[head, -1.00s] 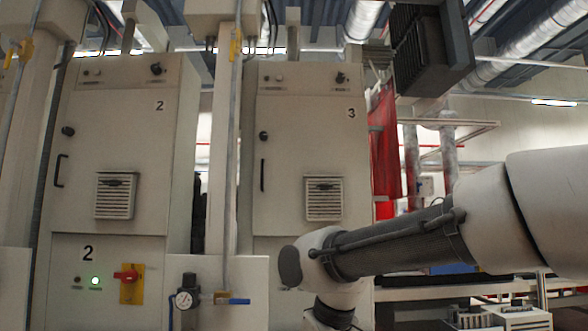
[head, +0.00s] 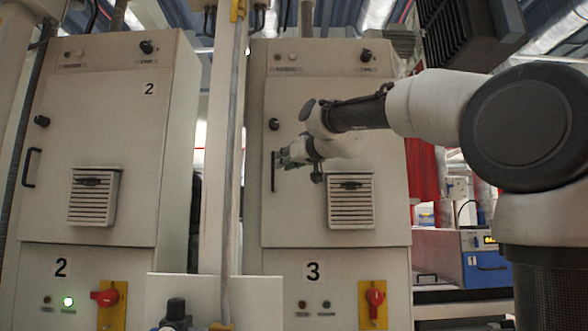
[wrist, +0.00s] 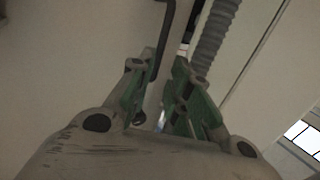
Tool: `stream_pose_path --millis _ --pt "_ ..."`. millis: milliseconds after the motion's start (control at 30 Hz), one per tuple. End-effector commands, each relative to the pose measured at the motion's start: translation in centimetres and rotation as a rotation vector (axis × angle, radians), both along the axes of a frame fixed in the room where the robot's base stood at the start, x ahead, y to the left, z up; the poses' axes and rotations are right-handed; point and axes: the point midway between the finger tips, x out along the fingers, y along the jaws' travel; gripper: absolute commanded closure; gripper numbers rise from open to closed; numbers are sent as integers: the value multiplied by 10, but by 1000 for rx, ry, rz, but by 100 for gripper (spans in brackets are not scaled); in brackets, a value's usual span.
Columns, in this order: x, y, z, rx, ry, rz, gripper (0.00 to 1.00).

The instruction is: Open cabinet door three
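Cabinet three's door (head: 310,205) is a pale panel beside a grey post and looks shut. Its dark vertical handle (head: 273,180) is on the door's left side, below a black round knob (head: 274,124). My gripper (head: 283,158), with green fingers, is at the handle's upper part. In the wrist view, my gripper (wrist: 165,62) is open, with a gap between its fingers. The dark handle (wrist: 165,40) runs down into this gap, close to the left finger. Whether it touches that finger cannot be told.
A grey post (head: 223,130) stands just left of door three, with a ribbed hose (wrist: 215,35) near the right finger. Cabinet two (head: 100,130) is further left. A low white panel (head: 255,300) stands in front. A vent (head: 351,202) is on door three. A blue machine (head: 485,268) is at the right.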

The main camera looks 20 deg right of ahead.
Motion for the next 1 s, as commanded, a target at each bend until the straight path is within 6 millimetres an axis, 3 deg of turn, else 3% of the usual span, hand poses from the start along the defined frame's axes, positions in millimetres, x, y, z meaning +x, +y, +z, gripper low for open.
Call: stream_pose_path --millis 167,533,900,1000 --pt "14 1 4 -27 -38 -11 81" --pt "69 17 4 -26 -35 -11 81" --pt "76 19 4 -26 -35 -11 81" --pt "76 19 4 -26 -35 -11 97"
